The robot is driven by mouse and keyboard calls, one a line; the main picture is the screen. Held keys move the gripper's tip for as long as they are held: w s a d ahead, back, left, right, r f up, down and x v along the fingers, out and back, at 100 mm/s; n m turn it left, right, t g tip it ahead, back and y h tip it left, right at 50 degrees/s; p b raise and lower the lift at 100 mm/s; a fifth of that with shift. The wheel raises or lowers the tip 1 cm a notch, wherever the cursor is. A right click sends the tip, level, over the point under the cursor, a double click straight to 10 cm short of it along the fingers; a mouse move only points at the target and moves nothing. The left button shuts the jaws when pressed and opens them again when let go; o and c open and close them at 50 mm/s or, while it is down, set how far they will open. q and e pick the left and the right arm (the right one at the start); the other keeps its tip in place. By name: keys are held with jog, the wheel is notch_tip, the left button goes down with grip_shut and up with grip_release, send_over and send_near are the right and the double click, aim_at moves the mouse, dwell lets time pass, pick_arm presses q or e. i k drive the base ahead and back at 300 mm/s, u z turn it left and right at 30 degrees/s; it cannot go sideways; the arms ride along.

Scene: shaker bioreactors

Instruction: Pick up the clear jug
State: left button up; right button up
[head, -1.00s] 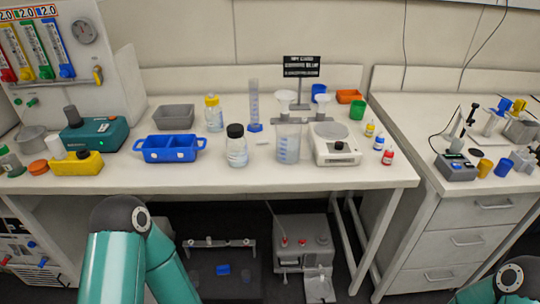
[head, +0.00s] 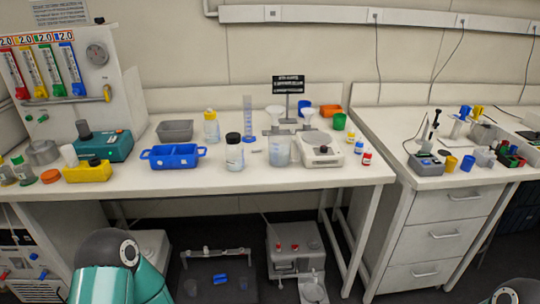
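The clear jug (head: 279,151) stands upright on the white bench, near its front edge and just right of the middle of the head view. It looks see-through with faint bluish marks. A black-capped bottle (head: 235,154) stands to its left, and a white scale-like device (head: 320,150) stands close on its right. A funnel stand is behind it. Neither gripper shows; only teal and dark links of my arms show along the bottom edge, well below the bench top.
A blue two-part tray (head: 173,165), a yellow-capped bottle (head: 211,127) and a measuring cylinder (head: 248,118) are left of the jug. A funnel stand (head: 290,108) rises behind. Bare bench lies in front of the jug.

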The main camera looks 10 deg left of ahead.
aim_at(279, 141)
jog(key=z, duration=0.15)
jog(key=i, duration=0.95)
jog(key=u, duration=0.1)
